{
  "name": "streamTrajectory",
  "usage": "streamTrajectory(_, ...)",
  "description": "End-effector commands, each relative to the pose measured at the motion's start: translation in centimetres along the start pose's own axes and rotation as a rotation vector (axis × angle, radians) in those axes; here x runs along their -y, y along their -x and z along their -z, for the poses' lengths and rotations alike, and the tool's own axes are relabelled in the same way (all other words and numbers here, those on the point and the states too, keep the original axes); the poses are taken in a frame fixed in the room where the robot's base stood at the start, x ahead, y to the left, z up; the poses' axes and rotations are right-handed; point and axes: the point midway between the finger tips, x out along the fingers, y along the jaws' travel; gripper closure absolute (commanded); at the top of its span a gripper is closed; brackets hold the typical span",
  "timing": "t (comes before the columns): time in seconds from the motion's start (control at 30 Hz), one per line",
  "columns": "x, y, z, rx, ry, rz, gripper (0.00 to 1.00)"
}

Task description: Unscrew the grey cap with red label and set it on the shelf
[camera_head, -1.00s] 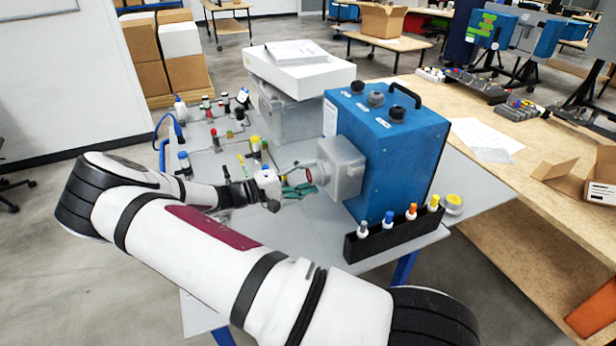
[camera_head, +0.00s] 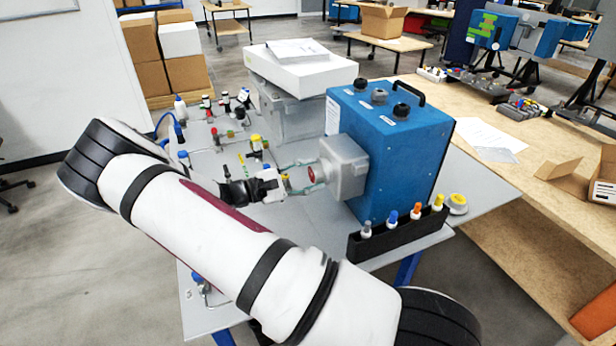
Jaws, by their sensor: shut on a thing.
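The blue analyser (camera_head: 410,150) stands on the grey table (camera_head: 270,235), with a light grey block-shaped housing (camera_head: 350,168) on its left side. The cap with its red label (camera_head: 311,174) shows at the left face of this housing. My gripper (camera_head: 317,172) reaches it from the left, with one finger above and one below the red label. It is shut on the cap. The cap's grey rim is small and partly hidden by the fingers. I cannot tell whether the cap is still seated in the housing. No shelf can be clearly made out.
A black rack (camera_head: 400,237) with several colour-capped bottles stands at the table's front right edge. Several small bottles and fittings crowd the table's back left. A white box (camera_head: 300,72) sits behind the analyser. The table's front middle is bare.

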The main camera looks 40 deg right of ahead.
Motion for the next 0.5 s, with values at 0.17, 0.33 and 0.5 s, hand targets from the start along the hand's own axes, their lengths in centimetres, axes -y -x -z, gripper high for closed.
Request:
streamTrajectory(0.17,0.63,0.02,0.39,-0.008,0.256,0.013,0.96)
streamTrajectory(0.33,0.64,0.02,0.38,-0.009,0.494,0.012,0.96)
streamTrajectory(0.5,0.68,0.01,0.34,-0.010,0.730,0.012,0.96)
